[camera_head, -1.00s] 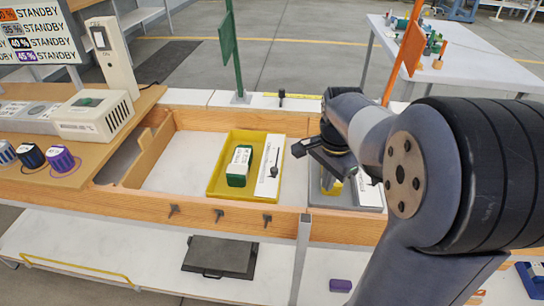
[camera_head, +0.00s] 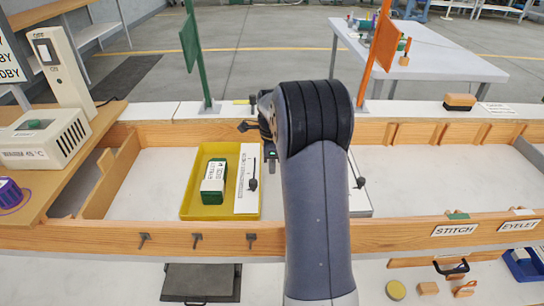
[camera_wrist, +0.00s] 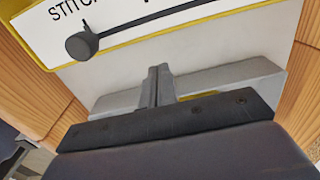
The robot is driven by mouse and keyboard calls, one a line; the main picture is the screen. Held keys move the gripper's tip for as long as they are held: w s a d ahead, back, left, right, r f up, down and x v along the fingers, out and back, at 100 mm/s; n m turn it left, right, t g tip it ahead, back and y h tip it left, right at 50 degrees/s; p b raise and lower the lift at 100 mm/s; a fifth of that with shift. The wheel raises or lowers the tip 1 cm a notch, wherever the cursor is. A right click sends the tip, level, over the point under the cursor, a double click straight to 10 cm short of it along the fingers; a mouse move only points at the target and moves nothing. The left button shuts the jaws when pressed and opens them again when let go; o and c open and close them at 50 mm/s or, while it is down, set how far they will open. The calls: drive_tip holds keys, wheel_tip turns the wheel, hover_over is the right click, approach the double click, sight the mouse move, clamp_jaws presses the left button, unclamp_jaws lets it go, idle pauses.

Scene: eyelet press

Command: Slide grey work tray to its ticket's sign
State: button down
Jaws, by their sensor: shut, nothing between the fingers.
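The grey work tray (camera_head: 361,213) is in the wooden trough, mostly hidden behind my arm in the head view. A strip of its white ticket (camera_head: 355,170) and a dark pin show, but its wording is hidden. In the wrist view a grey wall (camera_wrist: 225,80), apparently this tray's, lies by my gripper (camera_wrist: 157,86). The gripper is shut and empty, its fingers together at that wall; contact is unclear. The STITCH sign (camera_head: 455,230) and the EYELET sign (camera_head: 518,226) are on the front rail at the right.
A yellow tray (camera_head: 188,205) with a green-and-white box (camera_head: 213,182) stands left of the grey tray. Its ticket, starting "STITC", shows in the wrist view (camera_wrist: 130,35). The trough floor right of my arm (camera_head: 415,185) is clear. Green (camera_head: 188,42) and orange (camera_head: 383,42) flags stand behind.

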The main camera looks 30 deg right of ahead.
wheel_tip(320, 180, down, 4)
drive_tip(key=shift+d+r, duration=0.15)
drive_tip(key=shift+r, duration=0.05)
drive_tip(key=shift+s+d+r, duration=0.15)
drive_tip(key=shift+s+d, duration=0.2)
drive_tip(key=shift+d, duration=0.25)
drive_tip(key=shift+s+d+r, duration=0.1)
drive_tip(key=shift+s+d, duration=0.2)
drive_tip(key=shift+d, duration=0.3)
drive_tip(key=shift+s+d+b, duration=0.25)
drive_tip(key=shift+d+b, duration=0.05)
drive_tip(key=shift+d, duration=0.2)
drive_tip(key=s+d+p, duration=0.2)
drive_tip(key=s+d, duration=0.2)
drive_tip(key=d, duration=0.5)
drive_tip(key=s+d+p, duration=0.3)
drive_tip(key=s+d, duration=0.2)
drive_tip(key=d, duration=0.4)
drive_tip(key=s+d+p, duration=0.2)
drive_tip(key=s+d, duration=0.2)
drive_tip(key=d, duration=0.5)
drive_tip(key=shift+s+d+p, duration=0.15)
drive_tip(key=shift+d+p, duration=0.05)
drive_tip(key=shift+p, duration=0.1)
wheel_tip(320, 180, up, 11)
drive_tip(key=shift+p, duration=0.3)
